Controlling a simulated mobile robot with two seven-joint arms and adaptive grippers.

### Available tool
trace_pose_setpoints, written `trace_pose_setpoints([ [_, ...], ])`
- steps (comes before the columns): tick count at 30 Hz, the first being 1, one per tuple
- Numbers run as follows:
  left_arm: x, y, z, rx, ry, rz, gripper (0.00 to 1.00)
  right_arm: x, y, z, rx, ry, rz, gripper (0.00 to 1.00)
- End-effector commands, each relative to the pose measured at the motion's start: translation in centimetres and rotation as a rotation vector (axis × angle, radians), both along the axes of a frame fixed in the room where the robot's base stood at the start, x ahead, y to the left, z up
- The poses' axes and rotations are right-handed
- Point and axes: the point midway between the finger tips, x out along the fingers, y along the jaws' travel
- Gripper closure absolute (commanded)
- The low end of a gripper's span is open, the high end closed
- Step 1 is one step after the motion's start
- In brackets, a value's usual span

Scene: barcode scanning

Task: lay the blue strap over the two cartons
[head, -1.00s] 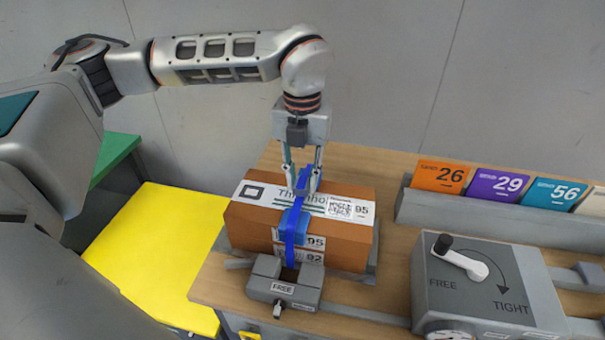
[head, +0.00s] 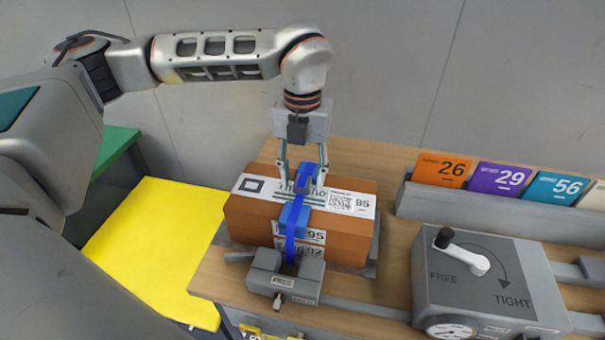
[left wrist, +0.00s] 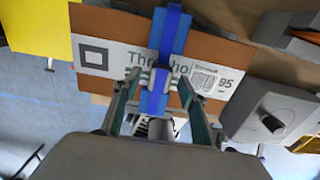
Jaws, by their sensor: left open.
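The front face carries labels ending in 95 and 92; the seam between the two cartons is hard to make out. A white printed label (head: 262,190) runs along the top, under the strap. My left gripper (head: 304,182) is open just over the carton top, one finger on each side of the strap. In the left wrist view the strap (left wrist: 160,90) passes between the spread fingers. My right gripper is out of view.
A yellow surface (head: 150,250) is at the left.

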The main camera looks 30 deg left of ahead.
Motion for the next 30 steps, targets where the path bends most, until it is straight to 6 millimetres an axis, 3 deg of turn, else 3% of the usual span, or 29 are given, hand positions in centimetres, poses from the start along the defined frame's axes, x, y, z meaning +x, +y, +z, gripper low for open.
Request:
trace_pose_setpoints([
  [8,0.1,0.0,1.9,0.000,-0.003,0.000,0.58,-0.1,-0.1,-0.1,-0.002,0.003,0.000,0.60],
  [21,0.1,0.0,10.2,0.000,-0.002,0.001,0.58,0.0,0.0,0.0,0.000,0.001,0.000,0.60],
  [30,0.0,0.0,12.0,0.000,0.000,0.000,0.58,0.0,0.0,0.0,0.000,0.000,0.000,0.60],
])
